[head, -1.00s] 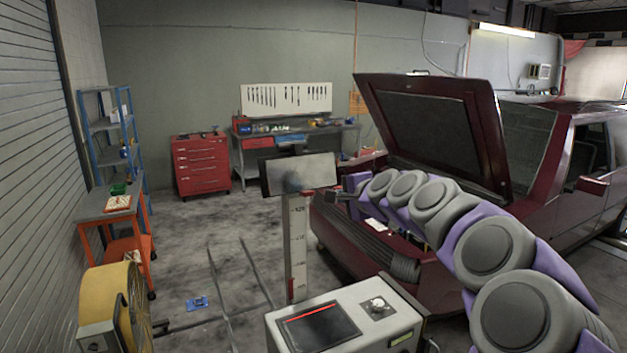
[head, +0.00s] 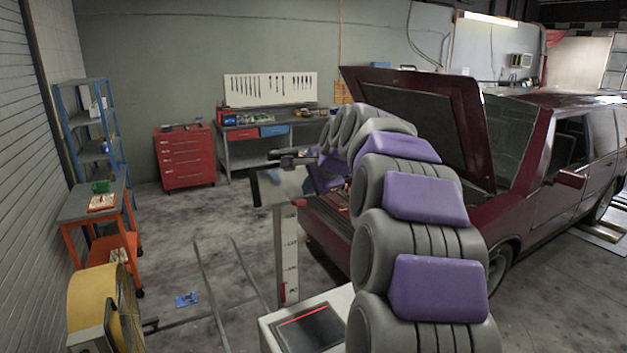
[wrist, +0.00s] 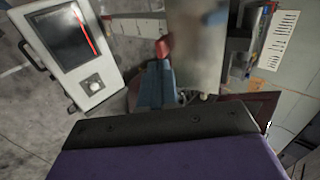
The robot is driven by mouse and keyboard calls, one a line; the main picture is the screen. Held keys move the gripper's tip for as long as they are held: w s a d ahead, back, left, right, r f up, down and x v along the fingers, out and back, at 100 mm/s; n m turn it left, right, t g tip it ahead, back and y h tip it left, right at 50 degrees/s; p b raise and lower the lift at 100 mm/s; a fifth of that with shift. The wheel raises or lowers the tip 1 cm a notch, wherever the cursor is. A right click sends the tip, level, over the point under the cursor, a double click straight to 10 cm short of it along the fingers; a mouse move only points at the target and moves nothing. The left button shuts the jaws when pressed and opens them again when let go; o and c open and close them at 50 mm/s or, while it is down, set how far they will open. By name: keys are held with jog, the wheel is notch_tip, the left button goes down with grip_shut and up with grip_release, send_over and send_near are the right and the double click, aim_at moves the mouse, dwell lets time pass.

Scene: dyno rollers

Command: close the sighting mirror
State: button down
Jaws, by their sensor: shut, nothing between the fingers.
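The sighting mirror (head: 282,187) is a rectangular panel on top of an upright post with a scale (head: 288,255). Its dark edge shows at the left and my arm covers part of its right side. My gripper (head: 284,157) is at the mirror's upper edge, shut and empty; I cannot tell whether it touches. In the wrist view a pale, blurred panel, apparently the mirror (wrist: 197,45), lies just right of my narrow fingers (wrist: 160,68). A small red part (wrist: 162,47) shows at their tip.
The white console (head: 270,325) with a dark screen stands at the post's foot; it also shows in the wrist view (wrist: 100,90). The maroon car (head: 540,190) with its hood up is at right. A yellow fan (head: 88,300) stands at lower left. Open floor lies left of the post.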

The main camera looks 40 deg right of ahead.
aim_at(296, 200)
jog(key=w+d+f, duration=0.1)
jog(key=w, duration=0.1)
jog(key=w+d+f, duration=0.2)
jog(key=w+d+f+p, duration=0.1)
jog(key=w+f, duration=0.1)
jog(key=shift+w+d+f, duration=0.1)
jog(key=shift+w+d, duration=0.15)
jog(key=shift+w, duration=0.1)
jog(key=shift+w+a, duration=0.35)
jog(key=shift+a, duration=0.85)
jog(key=shift+d, duration=0.4)
jog(key=shift+w+d+f+t+b, duration=0.2)
jog(key=shift+d+f+t+b, duration=0.15)
jog(key=shift+d+f+b, duration=0.15)
jog(key=shift+w+d+f+t+b, duration=0.15)
jog(key=shift+d+f+t+b, duration=0.2)
jog(key=shift+d+f+b, duration=0.15)
jog(key=shift+w+a+f+t+b, duration=0.25)
jog(key=shift+w+f+t+b, duration=0.15)
jog(key=shift+b, duration=0.15)
jog(key=shift+w+a+f+h+p, duration=0.3)
jog(key=shift+w+a+p, duration=0.15)
jog(key=shift+w, duration=0.1)
